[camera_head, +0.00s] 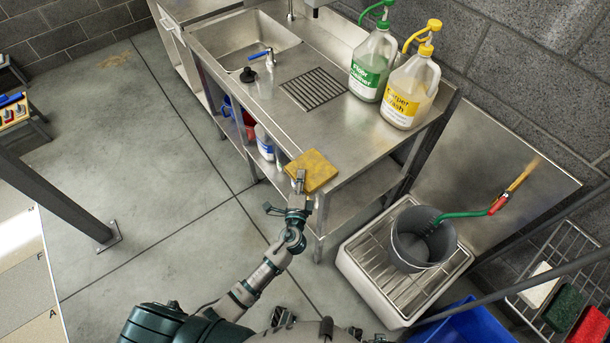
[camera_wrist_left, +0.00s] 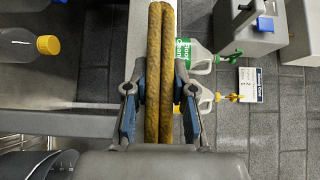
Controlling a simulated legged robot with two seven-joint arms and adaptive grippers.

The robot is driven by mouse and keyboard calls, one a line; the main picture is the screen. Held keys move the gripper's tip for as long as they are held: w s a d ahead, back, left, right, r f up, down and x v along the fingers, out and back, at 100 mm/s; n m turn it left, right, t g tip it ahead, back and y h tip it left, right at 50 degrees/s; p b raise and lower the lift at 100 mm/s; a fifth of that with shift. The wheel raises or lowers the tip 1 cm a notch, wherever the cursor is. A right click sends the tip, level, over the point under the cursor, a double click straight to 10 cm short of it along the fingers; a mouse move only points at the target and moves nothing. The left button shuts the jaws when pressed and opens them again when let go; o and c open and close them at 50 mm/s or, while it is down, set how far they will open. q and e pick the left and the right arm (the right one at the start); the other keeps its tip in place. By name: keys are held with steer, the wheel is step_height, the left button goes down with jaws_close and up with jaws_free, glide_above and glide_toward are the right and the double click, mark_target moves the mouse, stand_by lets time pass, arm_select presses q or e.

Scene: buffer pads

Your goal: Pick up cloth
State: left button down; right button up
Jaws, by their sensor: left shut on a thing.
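The yellow folded cloth (camera_head: 312,170) is at the front corner of the steel sink counter. My left gripper (camera_head: 300,184) reaches it from the front edge of the counter. In the left wrist view the cloth (camera_wrist_left: 160,75) stands edge-on as two brown-yellow layers between the fingers. My left gripper (camera_wrist_left: 160,108) is shut on it, with a finger on each side. I cannot tell whether the cloth still touches the counter. My right gripper cannot be made out in the head view.
The steel counter (camera_head: 270,110) has a sink on its left. A green-labelled jug (camera_head: 372,68) and a yellow-labelled jug (camera_head: 408,92) stand behind the cloth. A grey bucket (camera_head: 420,245) stands on a drain grate at right. The floor (camera_head: 130,190) at left is clear.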

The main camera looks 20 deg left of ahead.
arm_select(q)
steer(key=shift+r, duration=0.2)
step_height(320, 180, up, 3)
steer(key=shift+r+p, duration=0.1)
steer(key=shift+p, duration=0.55)
steer(key=s+d, duration=0.2)
steer(key=s, duration=0.5)
steer(key=s+d+r+b, duration=0.1)
steer(key=s, duration=0.7)
steer(key=shift+s+d+r, duration=0.15)
steer(key=shift+s+d, duration=0.15)
steer(key=shift+d, duration=0.1)
arm_select(e)
steer(key=shift+s+f, duration=0.1)
